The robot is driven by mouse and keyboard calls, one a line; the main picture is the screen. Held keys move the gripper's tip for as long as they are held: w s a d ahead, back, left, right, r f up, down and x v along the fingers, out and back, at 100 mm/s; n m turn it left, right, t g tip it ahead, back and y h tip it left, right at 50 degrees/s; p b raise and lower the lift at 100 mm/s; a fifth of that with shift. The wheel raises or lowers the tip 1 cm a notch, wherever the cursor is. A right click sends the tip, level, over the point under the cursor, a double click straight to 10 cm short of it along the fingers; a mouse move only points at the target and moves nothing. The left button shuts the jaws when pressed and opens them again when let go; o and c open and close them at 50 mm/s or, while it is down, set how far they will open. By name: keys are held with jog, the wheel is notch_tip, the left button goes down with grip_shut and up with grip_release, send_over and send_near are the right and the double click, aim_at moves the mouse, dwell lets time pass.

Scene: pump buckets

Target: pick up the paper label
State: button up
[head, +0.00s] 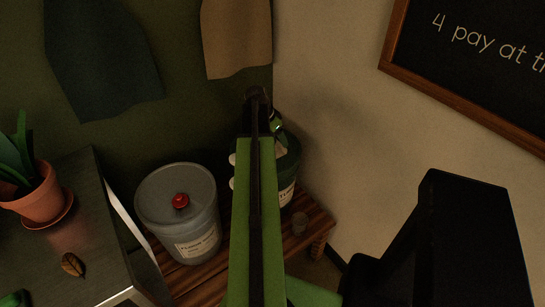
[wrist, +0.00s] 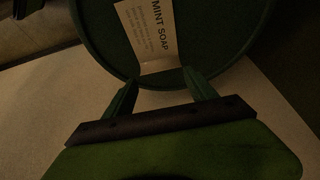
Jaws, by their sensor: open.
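A cream paper label (wrist: 147,30) printed "MINT SOAP" shows in the wrist view against a dark green round bucket (wrist: 200,60). The label's near end lies just beyond and between my fingertips. My gripper (wrist: 161,78) is open, with nothing seen between its fingers. In the head view my gripper (head: 276,128) is over the dark green bucket (head: 291,165), partly hidden by my arm. A small pale patch (head: 281,150) beside it may be the label. Whether the fingers touch the label, I cannot tell.
A grey bucket (head: 180,200) with a red knob and a front label stands to the left on a wooden bench (head: 315,222). A metal counter (head: 85,235) holds a potted plant (head: 38,195). Walls close in behind.

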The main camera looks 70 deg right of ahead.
aim_at(280, 148)
jog(key=b+x, duration=0.3)
jog(key=x, duration=0.1)
jog(key=shift+w+d+f, duration=0.1)
jog(key=shift+w+f, duration=0.05)
jog(key=shift+f, duration=0.05)
jog(key=shift+r, duration=0.2)
jog(key=c, duration=1.2)
jog(key=shift+r+p, duration=0.5)
jog(key=shift+p, duration=0.15)
jog(key=shift+c, duration=0.3)
notch_tip(280, 148, up, 4)
jog(key=p, duration=0.4)
jog(key=s+a+r+p, duration=0.5)
jog(key=s+r+p, duration=0.5)
jog(key=r+p, duration=0.2)
jog(key=shift+s+a, duration=0.15)
jog(key=shift+a, duration=0.1)
